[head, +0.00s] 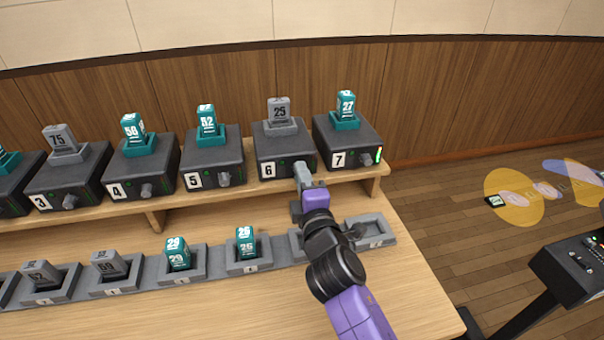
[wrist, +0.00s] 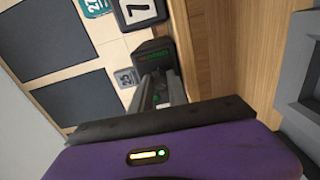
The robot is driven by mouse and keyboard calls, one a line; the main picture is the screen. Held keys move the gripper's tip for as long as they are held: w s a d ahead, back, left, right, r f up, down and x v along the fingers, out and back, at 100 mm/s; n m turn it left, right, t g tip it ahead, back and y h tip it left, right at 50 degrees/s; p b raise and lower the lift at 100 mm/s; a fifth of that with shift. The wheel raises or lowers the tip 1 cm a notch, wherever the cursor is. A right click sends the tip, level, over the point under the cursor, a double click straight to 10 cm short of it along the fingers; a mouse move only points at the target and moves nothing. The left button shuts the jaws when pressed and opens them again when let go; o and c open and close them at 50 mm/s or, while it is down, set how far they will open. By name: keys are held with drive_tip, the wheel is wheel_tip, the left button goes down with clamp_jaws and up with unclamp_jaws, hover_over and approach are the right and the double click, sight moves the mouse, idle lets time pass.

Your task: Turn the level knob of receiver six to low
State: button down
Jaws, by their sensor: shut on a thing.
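Receiver six (head: 285,145) is a dark box on the raised shelf, with a white "6" label and a grey pack marked 25 (head: 279,108) on top. My gripper (head: 302,172) reaches its front face from the right and is shut on the level knob. The fingers hide most of the knob in the head view, so its pointing direction cannot be read. In the wrist view, the two grey fingers (wrist: 161,90) stand against the front of receiver six (wrist: 152,55), around the knob, and small lights show on the box.
Receiver seven (head: 346,140) stands close on the right, with its own knob and a lit green bar. Receiver five (head: 212,158) stands on the left. Below, a row of grey trays (head: 247,264) holds several packs. A fader console (head: 575,268) stands at the far right.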

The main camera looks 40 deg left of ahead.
drive_tip(key=shift+f+n, duration=0.15)
drive_tip(key=shift+n, duration=0.15)
drive_tip(key=c, duration=1.3)
unclamp_jaws()
drive_tip(key=shift+d, duration=0.1)
drive_tip(key=shift+p+v, duration=0.95)
drive_tip(key=shift+v, duration=2.9)
